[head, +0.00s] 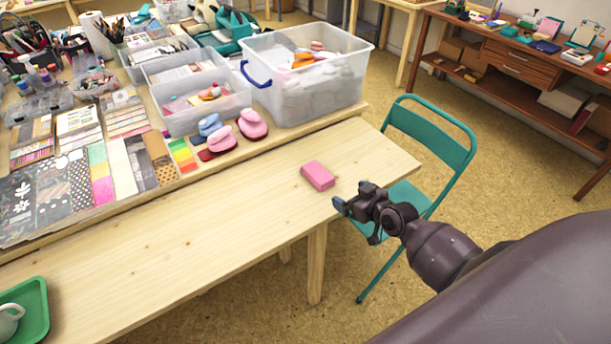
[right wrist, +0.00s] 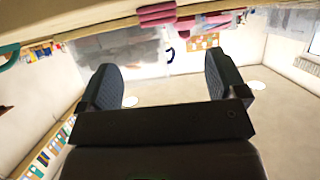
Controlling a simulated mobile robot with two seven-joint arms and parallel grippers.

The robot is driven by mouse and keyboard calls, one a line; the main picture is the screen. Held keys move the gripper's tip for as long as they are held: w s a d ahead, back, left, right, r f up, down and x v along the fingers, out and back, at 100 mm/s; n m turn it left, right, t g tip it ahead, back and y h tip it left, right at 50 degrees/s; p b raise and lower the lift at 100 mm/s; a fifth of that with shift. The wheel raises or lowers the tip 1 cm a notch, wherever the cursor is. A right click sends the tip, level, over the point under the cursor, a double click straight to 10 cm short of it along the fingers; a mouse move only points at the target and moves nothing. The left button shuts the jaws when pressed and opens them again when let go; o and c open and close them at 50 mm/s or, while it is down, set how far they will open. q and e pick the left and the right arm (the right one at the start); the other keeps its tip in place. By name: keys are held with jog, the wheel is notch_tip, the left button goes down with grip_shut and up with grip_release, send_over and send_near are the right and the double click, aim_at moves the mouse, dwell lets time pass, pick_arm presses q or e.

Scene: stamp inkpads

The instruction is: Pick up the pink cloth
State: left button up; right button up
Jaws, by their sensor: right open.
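The pink cloth (head: 318,176) is a small folded block lying flat near the right end of the wooden table (head: 240,230). My right gripper (head: 355,217) is open and empty, just right of the cloth and beyond the table's edge, apart from it. In the right wrist view the picture looks upside down. There the pink layered cloth (right wrist: 157,14) shows at the top, beyond the spread fingers (right wrist: 162,75), with nothing between them. My left gripper is not in view.
A clear plastic bin (head: 340,95) and pink and blue stampers (head: 252,124) stand behind the cloth. A green chair (head: 440,135) stands close to the table's right end, behind my right gripper. A green tray (head: 35,300) is at the lower left. The table's front middle is clear.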

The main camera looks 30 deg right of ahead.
aim_at(329, 183)
jog(key=x, duration=0.4)
jog(key=shift+s+f+b, duration=0.1)
jog(key=shift+b, duration=0.25)
jog(key=shift+w+a+f, duration=0.1)
jog(key=shift+w+f, duration=0.1)
jog(key=shift+w, duration=0.5)
jog(key=b+x, duration=0.1)
jog(key=x, duration=0.3)
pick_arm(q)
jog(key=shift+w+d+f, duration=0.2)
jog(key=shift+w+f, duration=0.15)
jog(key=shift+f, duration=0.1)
pick_arm(e)
jog(key=shift+w, duration=0.4)
jog(key=c, duration=1)
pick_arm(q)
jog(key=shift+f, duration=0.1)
